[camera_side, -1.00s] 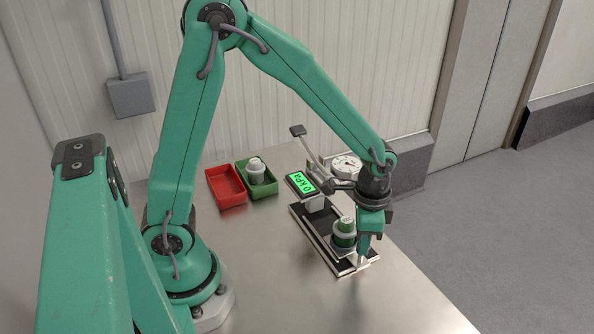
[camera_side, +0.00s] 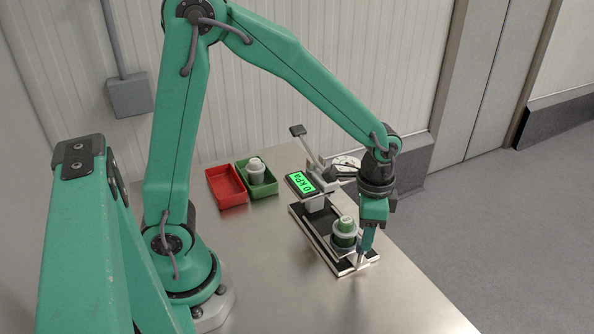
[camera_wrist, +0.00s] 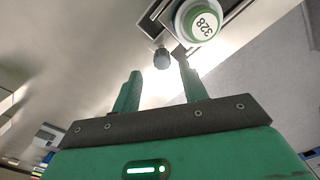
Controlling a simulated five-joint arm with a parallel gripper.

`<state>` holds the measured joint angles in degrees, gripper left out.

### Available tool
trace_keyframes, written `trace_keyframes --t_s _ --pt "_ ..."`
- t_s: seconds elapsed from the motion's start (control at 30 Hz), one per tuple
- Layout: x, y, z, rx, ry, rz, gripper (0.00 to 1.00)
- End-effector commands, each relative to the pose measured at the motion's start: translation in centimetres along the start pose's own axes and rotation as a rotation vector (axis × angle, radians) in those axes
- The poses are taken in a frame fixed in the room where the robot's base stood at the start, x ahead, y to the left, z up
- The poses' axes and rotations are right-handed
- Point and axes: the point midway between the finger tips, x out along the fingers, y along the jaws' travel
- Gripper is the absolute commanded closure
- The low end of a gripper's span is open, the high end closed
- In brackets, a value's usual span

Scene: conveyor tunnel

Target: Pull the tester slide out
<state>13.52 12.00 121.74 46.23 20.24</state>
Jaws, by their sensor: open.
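The tester (camera_side: 301,212) is a long black bed with a pale rim on the metal table, with a lit green display (camera_side: 301,184) reading 0 kPa. A cup with a green and white lid marked 328 (camera_wrist: 204,23) stands at the tester's near end, and it also shows in the side view (camera_side: 345,227). A dark round knob (camera_wrist: 162,58) at the slide's near end sits between and just beyond my fingertips in the wrist view. My gripper (camera_side: 361,260) is open and points down at that end. Whether a finger touches the knob, I cannot tell.
An empty red bin (camera_side: 227,186) and a green bin (camera_side: 265,190) holding a white cup stand left of the tester. A lever (camera_side: 298,131) rises above the tester, and my wrist partly covers the dial gauge (camera_side: 344,162). The table (camera_side: 405,300) in front is clear.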

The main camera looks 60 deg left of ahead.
Motion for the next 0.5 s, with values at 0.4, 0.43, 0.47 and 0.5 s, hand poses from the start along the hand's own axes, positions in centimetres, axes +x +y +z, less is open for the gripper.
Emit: trace_keyframes --t_s 0.4,0.43,0.47,0.5 --pt "-4.5 0.0 -0.1 0.002 0.004 -0.001 0.57" --pt "-4.5 0.0 -0.1 0.002 0.004 -0.001 0.57" --pt "-4.6 0.0 -0.1 0.002 0.003 -0.001 0.57" --pt "-4.7 0.1 -0.1 0.002 0.002 -0.001 0.57"
